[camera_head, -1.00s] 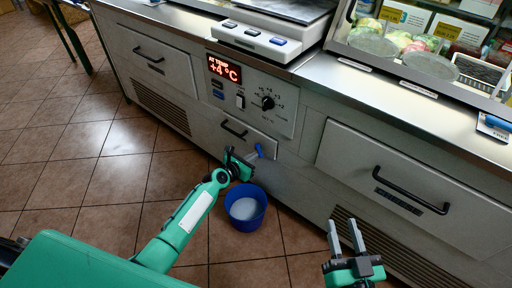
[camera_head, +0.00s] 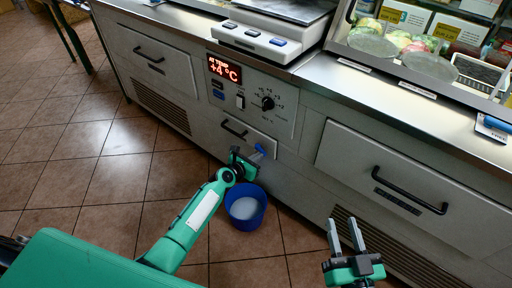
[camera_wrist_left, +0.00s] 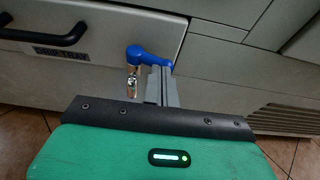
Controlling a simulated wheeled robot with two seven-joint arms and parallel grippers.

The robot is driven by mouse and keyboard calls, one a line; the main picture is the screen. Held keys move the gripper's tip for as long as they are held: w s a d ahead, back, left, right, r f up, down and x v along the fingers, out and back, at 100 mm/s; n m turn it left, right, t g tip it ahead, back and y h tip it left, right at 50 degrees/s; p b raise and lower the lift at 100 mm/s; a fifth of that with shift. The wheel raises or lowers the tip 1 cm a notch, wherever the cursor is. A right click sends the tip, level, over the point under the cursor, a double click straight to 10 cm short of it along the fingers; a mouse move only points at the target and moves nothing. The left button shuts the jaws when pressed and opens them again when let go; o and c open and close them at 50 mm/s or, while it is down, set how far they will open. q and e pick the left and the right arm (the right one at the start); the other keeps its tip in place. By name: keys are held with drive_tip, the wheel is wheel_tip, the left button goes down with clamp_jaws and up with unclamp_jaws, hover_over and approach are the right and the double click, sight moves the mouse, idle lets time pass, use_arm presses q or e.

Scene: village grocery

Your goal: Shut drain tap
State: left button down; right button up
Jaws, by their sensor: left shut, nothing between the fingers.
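In the head view the lever (camera_head: 260,148) shows as a small blue piece on the counter front. My left gripper (camera_head: 251,156) is shut and empty, right at the tap; its fingers also show in the left wrist view (camera_wrist_left: 161,80). Whether they touch the lever I cannot tell. My right gripper (camera_head: 345,236) is open and empty, away from the tap.
A blue bucket (camera_head: 245,226) with pale contents stands on the tiled floor below the tap. A drawer with a black handle (camera_head: 234,130) is just above. The temperature panel (camera_head: 225,69) and dial are higher up. Open floor (camera_head: 110,190) lies left.

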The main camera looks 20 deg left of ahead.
use_arm(q)
drive_tip(key=shift+w+d, duration=0.4)
idle(0.3)
drive_tip(key=f+p+v, duration=0.1)
drive_tip(key=p+v, duration=0.3)
drive_tip(key=v, duration=0.6)
drive_tip(key=shift+s, duration=0.25)
idle(0.4)
